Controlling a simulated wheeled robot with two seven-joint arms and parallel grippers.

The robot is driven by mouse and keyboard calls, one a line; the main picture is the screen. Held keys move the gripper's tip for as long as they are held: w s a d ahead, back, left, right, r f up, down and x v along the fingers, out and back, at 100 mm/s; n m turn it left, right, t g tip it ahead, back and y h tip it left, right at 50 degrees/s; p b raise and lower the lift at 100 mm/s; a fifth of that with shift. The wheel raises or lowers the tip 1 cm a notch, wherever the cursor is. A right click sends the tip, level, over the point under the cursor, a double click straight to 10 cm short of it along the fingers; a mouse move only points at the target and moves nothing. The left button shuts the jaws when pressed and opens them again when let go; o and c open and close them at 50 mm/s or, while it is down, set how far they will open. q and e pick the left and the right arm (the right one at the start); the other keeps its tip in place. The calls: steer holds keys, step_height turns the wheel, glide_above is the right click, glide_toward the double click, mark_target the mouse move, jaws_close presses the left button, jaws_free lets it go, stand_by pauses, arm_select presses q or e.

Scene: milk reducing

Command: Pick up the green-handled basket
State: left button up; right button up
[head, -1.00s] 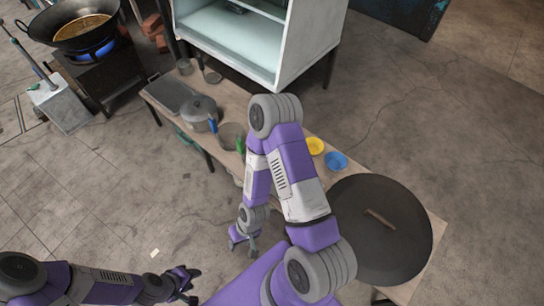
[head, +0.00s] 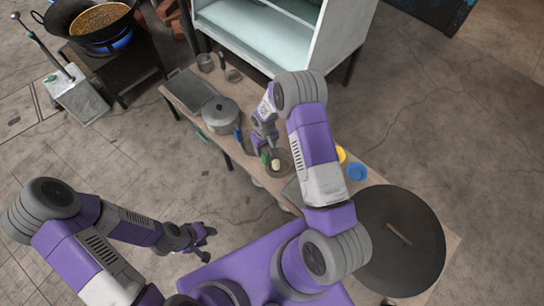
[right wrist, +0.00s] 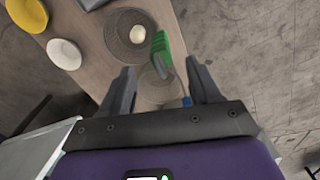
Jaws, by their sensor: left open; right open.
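In the right wrist view, the basket's green handle (right wrist: 161,52) stands just beyond my right gripper's fingertips. A wire mesh round (right wrist: 155,88) shows between the fingers, and another mesh basket (right wrist: 130,37) with a pale round item in it lies farther off. I cannot tell which one the handle joins. My right gripper (right wrist: 160,72) is open and empty. In the head view, the right gripper (head: 260,143) is low over the table beside the green handle (head: 265,158) and hides part of it. My left gripper (head: 206,243) is open and empty, clear of the table.
The narrow table (head: 180,97) also holds a lidded pot (head: 221,114), a blue handle (head: 238,136), yellow (head: 340,154) and blue (head: 356,172) dishes and a large dark lid (head: 400,210). A cabinet (head: 345,30) stands behind, and a wok (head: 95,22) at the far left.

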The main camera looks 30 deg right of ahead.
mark_target(265, 155)
steer(key=f, duration=0.2)
steer(key=shift+s+f+b, duration=0.25)
steer(key=shift+f+b, duration=0.05)
steer(key=shift+b, duration=0.1)
steer(key=f+b, duration=0.1)
steer(key=f, duration=0.3)
steer(key=shift+w+f, duration=0.1)
steer(key=shift+w, duration=0.1)
steer(key=shift+a, duration=0.1)
steer(key=c, duration=1.1)
jaws_close()
steer(key=shift+w+r, duration=0.1)
steer(key=shift+r, duration=0.1)
